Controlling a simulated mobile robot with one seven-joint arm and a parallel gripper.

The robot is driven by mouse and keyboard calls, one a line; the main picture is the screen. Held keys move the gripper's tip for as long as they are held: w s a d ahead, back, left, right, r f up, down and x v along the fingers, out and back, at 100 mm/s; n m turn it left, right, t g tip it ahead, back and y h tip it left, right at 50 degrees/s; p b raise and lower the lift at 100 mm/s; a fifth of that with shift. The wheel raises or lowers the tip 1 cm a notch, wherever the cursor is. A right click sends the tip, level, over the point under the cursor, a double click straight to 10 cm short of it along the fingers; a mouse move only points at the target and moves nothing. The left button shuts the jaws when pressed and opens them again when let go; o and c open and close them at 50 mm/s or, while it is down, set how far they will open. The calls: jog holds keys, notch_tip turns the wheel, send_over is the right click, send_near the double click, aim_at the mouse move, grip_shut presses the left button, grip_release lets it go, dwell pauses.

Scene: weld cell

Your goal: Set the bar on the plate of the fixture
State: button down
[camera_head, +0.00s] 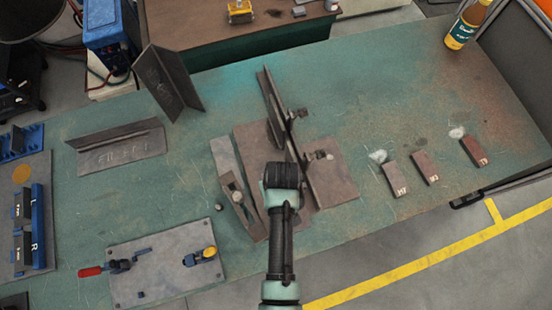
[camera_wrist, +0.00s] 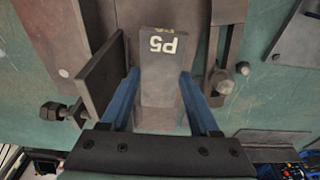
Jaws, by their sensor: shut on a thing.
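My gripper shows in the wrist view (camera_wrist: 160,105), its two blue fingers shut on the sides of a grey bar marked P5 (camera_wrist: 158,85). In the head view my arm hides the gripper and the bar. They are over the middle of the bench, at the fixture. The fixture has a brown steel plate (camera_head: 338,165) and a long upright fence (camera_head: 275,108) with bolts. In the wrist view an upright plate (camera_wrist: 100,75) with a bolt stands left of the bar. A slotted strap (camera_wrist: 222,50) lies to its right. I cannot tell whether the bar touches the plate.
Small marked blocks (camera_head: 396,180) lie to the right, and a bottle (camera_head: 466,25) stands at the far right. Angle pieces (camera_head: 122,147) stand at the left. A clamp plate with a red handle (camera_head: 165,262) lies at the front left. The bench's right part has free room.

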jog(key=shift+f+b, duration=3.1)
jog(key=shift+f, duration=0.1)
jog(key=shift+f, duration=0.3)
jog(key=shift+c, duration=1.2)
grip_release()
jog(key=shift+o, duration=1)
jog(key=shift+s+f, duration=0.1)
jog(key=shift+s, duration=0.05)
jog(key=r, duration=0.4)
jog(key=s+r, duration=0.1)
jog(key=r, duration=0.8)
jog(key=shift+s+d, duration=0.3)
jog(key=shift+s, duration=0.05)
